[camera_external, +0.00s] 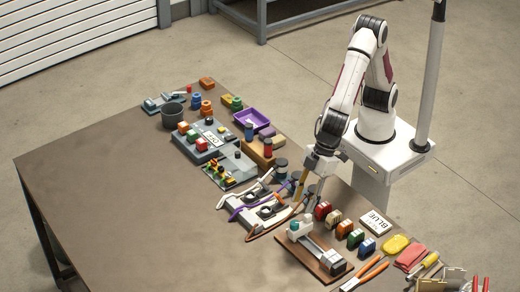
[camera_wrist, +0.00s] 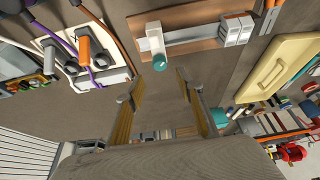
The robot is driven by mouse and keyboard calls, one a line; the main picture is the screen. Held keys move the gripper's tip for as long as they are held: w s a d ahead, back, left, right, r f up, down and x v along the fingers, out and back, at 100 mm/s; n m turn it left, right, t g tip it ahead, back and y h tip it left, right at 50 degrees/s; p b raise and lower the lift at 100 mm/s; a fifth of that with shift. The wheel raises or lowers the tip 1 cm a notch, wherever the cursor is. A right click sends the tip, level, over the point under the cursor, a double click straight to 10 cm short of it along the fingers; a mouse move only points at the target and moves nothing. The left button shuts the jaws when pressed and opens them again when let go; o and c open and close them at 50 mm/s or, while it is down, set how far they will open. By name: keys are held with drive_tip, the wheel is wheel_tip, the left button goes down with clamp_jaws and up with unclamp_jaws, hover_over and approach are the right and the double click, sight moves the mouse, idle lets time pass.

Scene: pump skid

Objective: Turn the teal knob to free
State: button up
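The teal knob (camera_external: 294,225) sits on a white block at the left end of a clamp-like fixture on a brown wooden board (camera_external: 318,265). In the wrist view the teal knob (camera_wrist: 159,62) shows on the end of the white block, just beyond my fingertips and roughly centred between them. My gripper (camera_external: 307,200) is above the table, behind the fixture, and points down. In the wrist view my gripper (camera_wrist: 160,80) has its two fingers apart with nothing between them. I see no contact with the knob.
A white fixture with purple and orange hoses or handles (camera_external: 258,205) lies to the left. Pliers (camera_external: 364,275) lie to the right. The table's front left is bare.

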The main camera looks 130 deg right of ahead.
sight(295, 222)
drive_tip(key=shift+f, duration=0.1)
drive_tip(key=shift+x, duration=3.8)
clamp_jaws()
